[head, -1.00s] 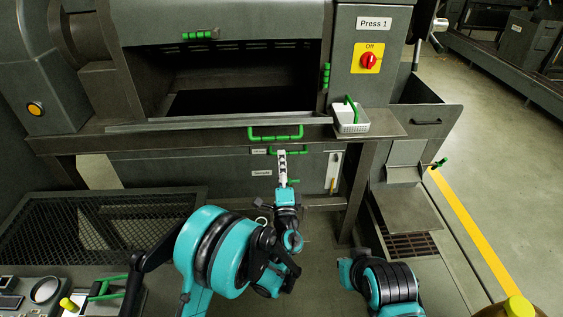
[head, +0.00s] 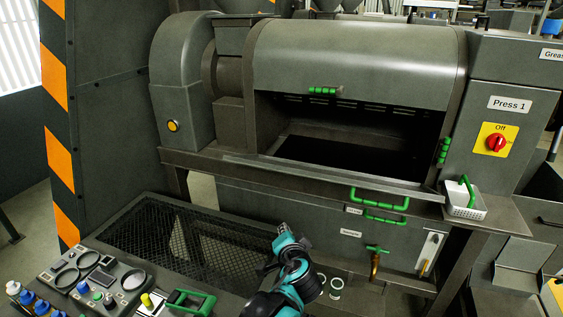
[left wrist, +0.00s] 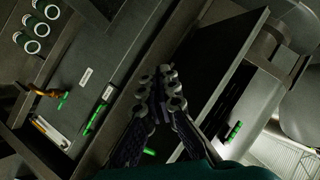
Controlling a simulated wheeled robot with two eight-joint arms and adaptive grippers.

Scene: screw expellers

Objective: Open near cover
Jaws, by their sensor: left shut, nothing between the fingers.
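The press's curved grey cover (head: 350,60) sits above a wide dark opening in the head view, with a short green handle (head: 322,90) on its lower edge. A larger green handle (head: 380,200) is on the front edge below the opening. My left gripper (left wrist: 167,85) is shut and empty in the left wrist view, its fingers together in front of the press's front. Green handle parts (left wrist: 148,152) show beside the fingers, partly hidden. In the head view my left arm is low in the middle; its fingertips are hard to make out. My right gripper is out of view.
A mesh-topped bin (head: 165,235) and a control panel (head: 90,285) stand at the lower left. A brass tap (head: 375,262) hangs below the press.

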